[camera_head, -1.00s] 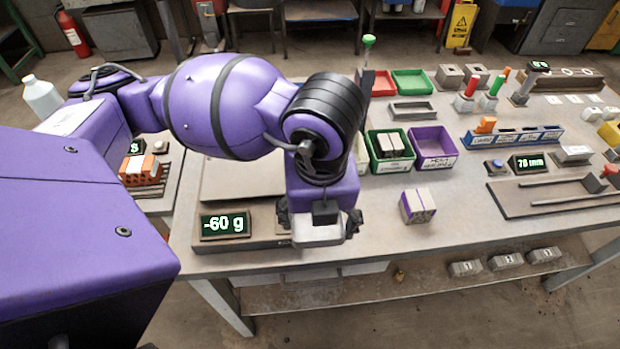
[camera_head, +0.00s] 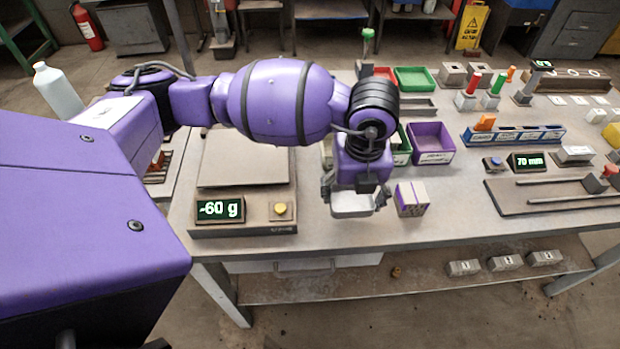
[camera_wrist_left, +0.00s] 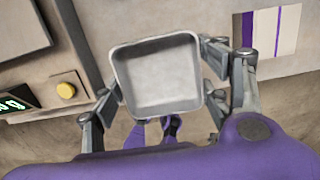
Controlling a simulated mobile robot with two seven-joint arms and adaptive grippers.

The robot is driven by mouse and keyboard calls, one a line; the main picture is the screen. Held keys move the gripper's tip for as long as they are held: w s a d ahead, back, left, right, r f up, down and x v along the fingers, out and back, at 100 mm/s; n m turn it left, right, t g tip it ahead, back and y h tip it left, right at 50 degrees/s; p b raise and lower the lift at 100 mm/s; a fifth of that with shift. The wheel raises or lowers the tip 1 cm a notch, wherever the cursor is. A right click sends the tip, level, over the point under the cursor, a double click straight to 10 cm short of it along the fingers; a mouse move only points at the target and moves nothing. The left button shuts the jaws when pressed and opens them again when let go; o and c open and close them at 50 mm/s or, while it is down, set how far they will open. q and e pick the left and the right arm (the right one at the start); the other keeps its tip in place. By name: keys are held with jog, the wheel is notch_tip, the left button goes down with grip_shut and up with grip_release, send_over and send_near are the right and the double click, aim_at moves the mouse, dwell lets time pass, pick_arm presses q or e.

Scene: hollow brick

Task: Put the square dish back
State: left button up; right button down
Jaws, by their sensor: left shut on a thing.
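The square dish (camera_wrist_left: 158,75) is a light grey, shallow, empty tray, seen from above in the left wrist view. It also shows below my wrist in the head view (camera_head: 352,206). My left gripper (camera_wrist_left: 165,90) is shut on the dish, with a finger at its left and right sides. In the head view the left gripper (camera_head: 352,196) holds it near the table's front edge, between the scale and a purple-and-white block. My right gripper is not in view.
A scale (camera_head: 245,165) reading -60 g stands to the left, with a yellow button (camera_head: 281,210). The purple-and-white block (camera_head: 411,199) is close on the right. Behind are a purple bin (camera_head: 432,143) and a green bin (camera_head: 403,148), partly hidden by my arm.

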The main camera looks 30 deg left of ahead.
aim_at(354, 200)
pick_arm(q)
jog(key=w+f, duration=0.2)
jog(key=shift+w+f, duration=0.25)
jog(key=shift+f, duration=0.15)
jog(key=f, duration=0.3)
jog(key=shift+w+f, duration=0.25)
jog(key=shift+f, duration=0.1)
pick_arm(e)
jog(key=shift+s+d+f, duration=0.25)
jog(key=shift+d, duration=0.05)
pick_arm(q)
jog(key=shift+f, duration=0.15)
jog(key=o, duration=1.1)
jog(key=shift+o, duration=0.2)
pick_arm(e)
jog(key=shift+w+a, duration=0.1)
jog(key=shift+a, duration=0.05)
